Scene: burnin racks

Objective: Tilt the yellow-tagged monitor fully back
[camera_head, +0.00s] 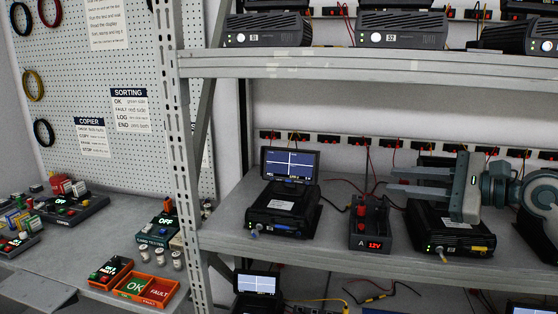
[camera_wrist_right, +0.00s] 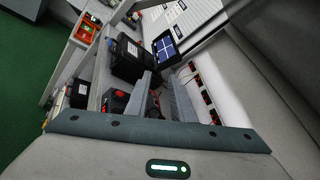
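The yellow-tagged unit is a black box (camera_head: 425,226) on the middle shelf, with a yellow tag (camera_head: 478,249) on its front right and a white label on top. A dark panel (camera_head: 437,161) behind my gripper looks like its monitor; my gripper covers much of it, so its tilt is hard to tell. My right gripper (camera_head: 392,182) reaches in from the right above this box, fingers pointing left. The fingers are apart with nothing between them; the gap also shows in the right wrist view (camera_wrist_right: 160,88). I cannot tell whether it touches the panel. My left gripper is out of view.
A blue-tagged unit (camera_head: 280,214) with a raised lit screen (camera_head: 289,164) stands at left on the same shelf. A power supply (camera_head: 371,227) reading 12V stands between the units, with loose red and black leads. A metal post (camera_head: 179,140) and the upper shelf (camera_head: 350,65) bound the space.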

